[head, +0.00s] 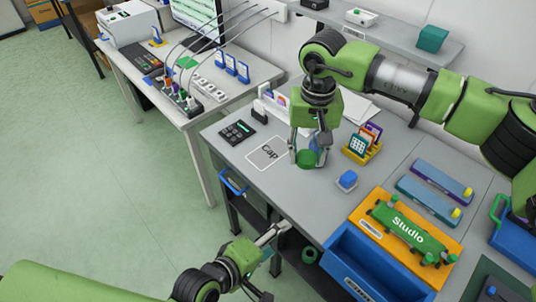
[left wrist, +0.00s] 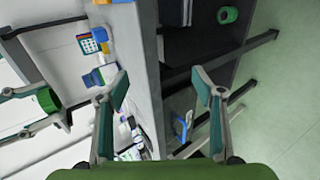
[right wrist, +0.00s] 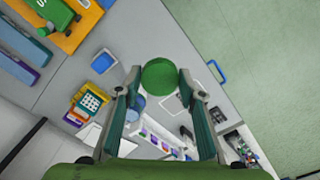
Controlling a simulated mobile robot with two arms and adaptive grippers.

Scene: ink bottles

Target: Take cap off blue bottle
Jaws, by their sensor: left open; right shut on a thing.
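My right gripper (head: 306,164) reaches down over the table and is shut on a round green cap-like thing (head: 306,158), which also shows between the fingertips in the right wrist view (right wrist: 160,77). A blue rounded thing, likely the blue bottle (right wrist: 137,103), stands close behind the fingers and is partly hidden; whether it bears a cap cannot be told. The flat outlined patch marked "Cap" (head: 268,153) is bare, left of the right gripper. My left gripper (head: 277,262) is open and empty beside the table's front edge, also seen in the left wrist view (left wrist: 163,85).
A blue square block (head: 347,180) and a yellow card holder (head: 362,151) stand right of my right gripper. A keypad (head: 237,132) lies at the left. A green ring (head: 309,255) lies below the tabletop.

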